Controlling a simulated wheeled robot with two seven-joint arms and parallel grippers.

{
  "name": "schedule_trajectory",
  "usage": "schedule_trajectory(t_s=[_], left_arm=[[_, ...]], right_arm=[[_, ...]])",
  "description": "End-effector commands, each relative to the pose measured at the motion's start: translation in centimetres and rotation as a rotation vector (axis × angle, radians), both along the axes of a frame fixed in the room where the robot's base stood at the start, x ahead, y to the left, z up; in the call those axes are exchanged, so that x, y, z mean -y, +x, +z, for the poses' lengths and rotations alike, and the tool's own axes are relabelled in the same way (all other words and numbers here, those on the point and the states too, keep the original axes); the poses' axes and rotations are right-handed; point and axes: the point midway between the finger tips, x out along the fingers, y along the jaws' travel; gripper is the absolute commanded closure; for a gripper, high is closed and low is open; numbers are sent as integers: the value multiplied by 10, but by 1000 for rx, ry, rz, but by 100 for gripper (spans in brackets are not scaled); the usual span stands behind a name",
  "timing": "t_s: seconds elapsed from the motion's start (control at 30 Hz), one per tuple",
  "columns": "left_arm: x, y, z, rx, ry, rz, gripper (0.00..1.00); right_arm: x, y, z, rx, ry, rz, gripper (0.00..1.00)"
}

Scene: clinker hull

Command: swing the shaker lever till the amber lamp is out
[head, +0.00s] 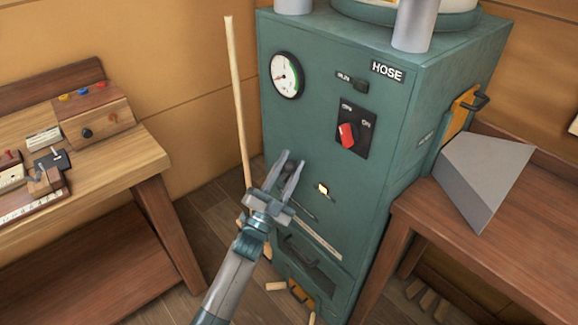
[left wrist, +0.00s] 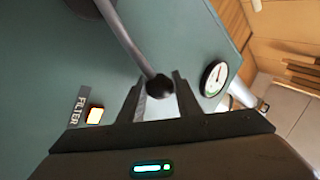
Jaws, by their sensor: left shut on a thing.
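The shaker lever is a grey rod (left wrist: 128,40) with a black ball knob (left wrist: 160,86) in the left wrist view. My left gripper (left wrist: 157,88) is shut on the knob, its two dark fingers on either side of it. In the head view my left gripper (head: 289,171) is in front of the green cabinet (head: 335,115), and its fingers hide most of the lever. The amber lamp (head: 323,189) glows on the cabinet front, right of the gripper. It also glows in the left wrist view (left wrist: 95,116), beside the FILTER label (left wrist: 77,107). My right gripper is not in view.
A round gauge (head: 287,75) and a red switch (head: 347,135) sit higher on the cabinet. A pale stick (head: 238,110) stands upright left of it. Workbenches flank it, the left (head: 140,160) with small boxes, the right (head: 425,210) with a grey wedge (head: 480,170). Wooden pieces lie on the floor.

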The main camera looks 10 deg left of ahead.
Motion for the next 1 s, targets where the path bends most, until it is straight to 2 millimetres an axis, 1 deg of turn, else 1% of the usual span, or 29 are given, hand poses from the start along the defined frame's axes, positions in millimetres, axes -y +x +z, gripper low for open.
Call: schedule_trajectory(t_s=[0.03,0.37,0.57,0.77,0.87,1.0], left_arm=[[2,-1,-4,-6,3,-2,62],[1,-1,-3,-4,1,-1,62],[-2,-9,-8,-4,1,-1,62],[-10,-30,-21,-4,1,-2,62],[-15,-45,-31,-5,1,-1,62],[-24,-68,-44,-5,1,-1,62]], right_arm=[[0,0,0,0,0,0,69],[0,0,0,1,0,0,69],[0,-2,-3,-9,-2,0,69],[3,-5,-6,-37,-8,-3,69],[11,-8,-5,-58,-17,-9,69],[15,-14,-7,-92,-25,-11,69]])
